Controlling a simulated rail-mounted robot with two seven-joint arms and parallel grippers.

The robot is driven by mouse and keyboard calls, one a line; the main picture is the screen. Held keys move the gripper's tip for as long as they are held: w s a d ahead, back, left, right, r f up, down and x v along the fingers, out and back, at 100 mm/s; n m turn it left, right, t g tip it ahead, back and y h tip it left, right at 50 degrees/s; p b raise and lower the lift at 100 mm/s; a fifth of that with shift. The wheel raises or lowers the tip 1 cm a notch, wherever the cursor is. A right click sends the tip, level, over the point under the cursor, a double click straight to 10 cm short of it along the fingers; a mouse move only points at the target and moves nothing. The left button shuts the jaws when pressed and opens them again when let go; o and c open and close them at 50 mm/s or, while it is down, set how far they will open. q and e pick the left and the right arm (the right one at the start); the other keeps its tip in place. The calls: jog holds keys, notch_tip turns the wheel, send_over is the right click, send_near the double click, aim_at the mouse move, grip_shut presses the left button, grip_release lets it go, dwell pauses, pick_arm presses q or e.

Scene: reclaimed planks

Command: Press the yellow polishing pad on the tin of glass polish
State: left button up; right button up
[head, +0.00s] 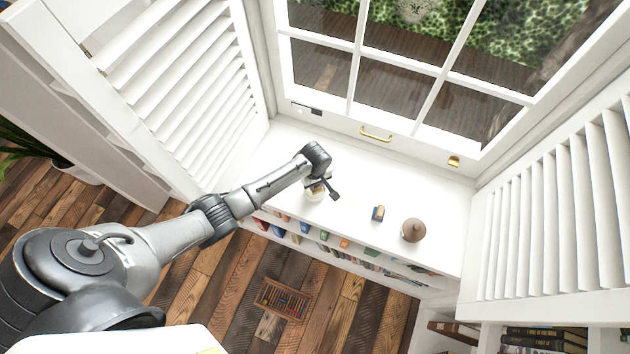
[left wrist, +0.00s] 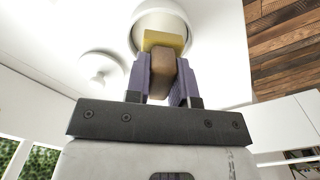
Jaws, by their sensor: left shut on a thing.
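My left gripper (head: 322,186) is over the white sill, and its two fingers also show in the left wrist view (left wrist: 165,72). It is shut on a brown block with a yellow face, the polishing pad (left wrist: 163,40). A white round thing (left wrist: 160,14), which may be the tin of glass polish, is just beyond the yellow face. It also shows partly behind the gripper in the head view (head: 313,194). I cannot tell whether pad and round thing touch. My right gripper is not in view.
On the white sill (head: 350,165) stand a small blue and tan thing (head: 378,213) and a brown round vase (head: 413,230) to the right. A pale round thing with a knob (left wrist: 100,68) shows in the left wrist view. The window (head: 400,100) and white shutters (head: 185,85) bound the sill.

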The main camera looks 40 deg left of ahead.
pick_arm(q)
jog(key=shift+p, duration=0.8)
dwell(1.3)
jog(key=shift+f+b, duration=0.65)
jog(key=shift+f, duration=0.65)
dwell(1.6)
jog(key=shift+r, duration=0.15)
dwell(0.4)
notch_tip(320, 180, up, 7)
jog(key=p, duration=0.8)
dwell(0.9)
